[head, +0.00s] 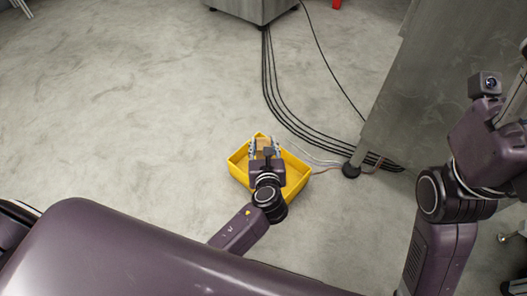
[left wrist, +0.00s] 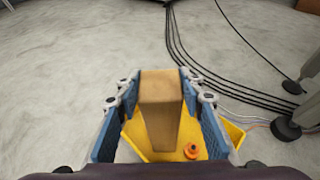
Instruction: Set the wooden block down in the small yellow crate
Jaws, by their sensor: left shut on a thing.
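The wooden block (head: 263,143) is upright between the fingers of my left gripper (head: 266,150), which is shut on it. The block (left wrist: 160,105) fills the middle of the left wrist view, between the blue finger pads. The small yellow crate (head: 298,179) is on the floor below the gripper. The gripper and block are over the crate's far part in the head view. The crate (left wrist: 235,135) also shows around the block's lower part in the left wrist view. I cannot tell whether the block touches the crate's bottom. My right arm shows at the right, but its gripper does not.
A small orange object (left wrist: 191,150) is inside the crate, right of the block. Black cables (head: 285,105) run along the floor behind the crate. A grey cabinet (head: 405,95) with a dark foot stands to the right. The floor left of the crate is clear.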

